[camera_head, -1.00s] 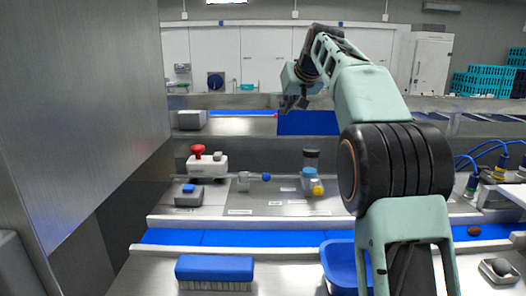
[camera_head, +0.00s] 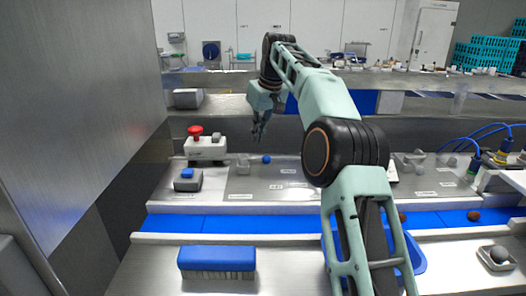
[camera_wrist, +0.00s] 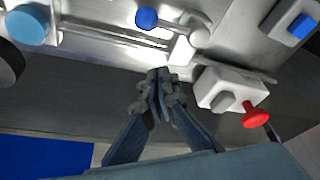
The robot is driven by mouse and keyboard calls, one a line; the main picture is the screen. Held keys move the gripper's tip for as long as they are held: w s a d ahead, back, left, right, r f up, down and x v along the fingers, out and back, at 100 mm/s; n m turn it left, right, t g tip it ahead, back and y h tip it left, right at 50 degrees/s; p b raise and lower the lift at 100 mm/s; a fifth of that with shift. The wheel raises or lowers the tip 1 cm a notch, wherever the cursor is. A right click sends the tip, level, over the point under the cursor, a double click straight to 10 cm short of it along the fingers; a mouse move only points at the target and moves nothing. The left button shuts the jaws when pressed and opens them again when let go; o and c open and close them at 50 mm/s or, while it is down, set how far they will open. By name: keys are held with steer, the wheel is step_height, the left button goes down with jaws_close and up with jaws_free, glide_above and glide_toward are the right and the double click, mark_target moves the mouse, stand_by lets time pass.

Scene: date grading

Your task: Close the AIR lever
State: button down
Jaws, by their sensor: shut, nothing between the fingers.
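The lever I take for the AIR lever shows by its blue ball knob (camera_head: 266,160) on the steel panel in the head view; the labels are too small to read. In the wrist view the blue knob (camera_wrist: 146,18) lies at the top, beside a pale valve body (camera_wrist: 190,42). My gripper (camera_head: 259,137) hangs pointing down behind and above the lever in the head view. In the wrist view my gripper (camera_wrist: 160,77) has its fingertips together and empty, close to the valve body; whether they touch it I cannot tell.
A white box with a red mushroom button (camera_head: 195,131) stands left of the gripper; the button also shows in the wrist view (camera_wrist: 256,114). A blue-button box (camera_head: 187,179) stands nearer. A blue-topped cylinder (camera_wrist: 27,25) is opposite. A blue brush (camera_head: 217,259) lies in front.

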steer(key=x, duration=0.3)
steer(key=shift+s+f, duration=0.1)
steer(key=shift+f, duration=0.05)
steer(key=shift+s+d+f+b, duration=0.1)
steer(key=shift+s+d+b, duration=0.4)
steer(key=shift+s, duration=0.3)
steer(key=shift+s+d+f+b, duration=0.1)
steer(key=shift+s+d+b, duration=0.25)
steer(key=shift+s+d, duration=0.35)
steer(key=shift+a, duration=0.15)
